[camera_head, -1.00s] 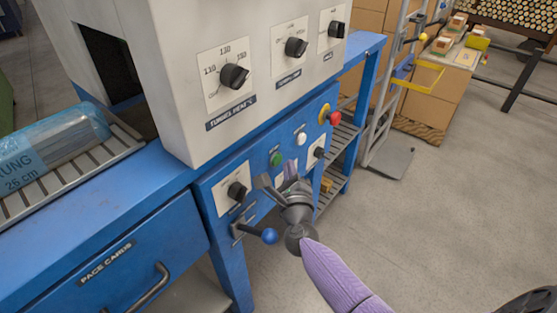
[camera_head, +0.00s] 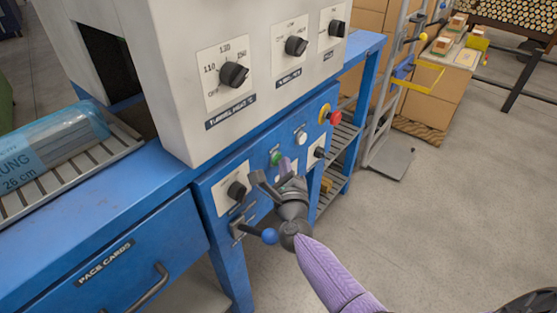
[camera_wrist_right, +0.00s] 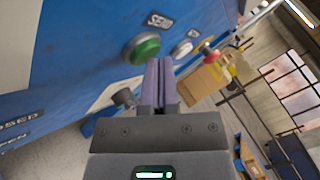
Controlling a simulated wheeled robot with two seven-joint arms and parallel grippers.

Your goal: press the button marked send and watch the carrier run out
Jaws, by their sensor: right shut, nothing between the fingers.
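The green button (camera_head: 275,158) is on the blue front panel, partly covered by my right gripper in the head view. In the right wrist view the green button (camera_wrist_right: 143,47) shows clearly, with a small dark label (camera_wrist_right: 158,20) beside it that seems to read SEND. My right gripper (camera_head: 285,164) is shut and empty, its purple fingers pointing at the panel. In the wrist view its fingertips (camera_wrist_right: 159,62) are close beside the button's lower right edge; I cannot tell if they touch it. I cannot make out a carrier. My left gripper is not in view.
A white button (camera_head: 301,138), a red knob (camera_head: 335,118) and a black knob (camera_head: 237,191) sit on the same panel. A blue-balled lever (camera_head: 269,236) sticks out below my gripper. A wrapped package (camera_head: 50,148) lies on rollers at left.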

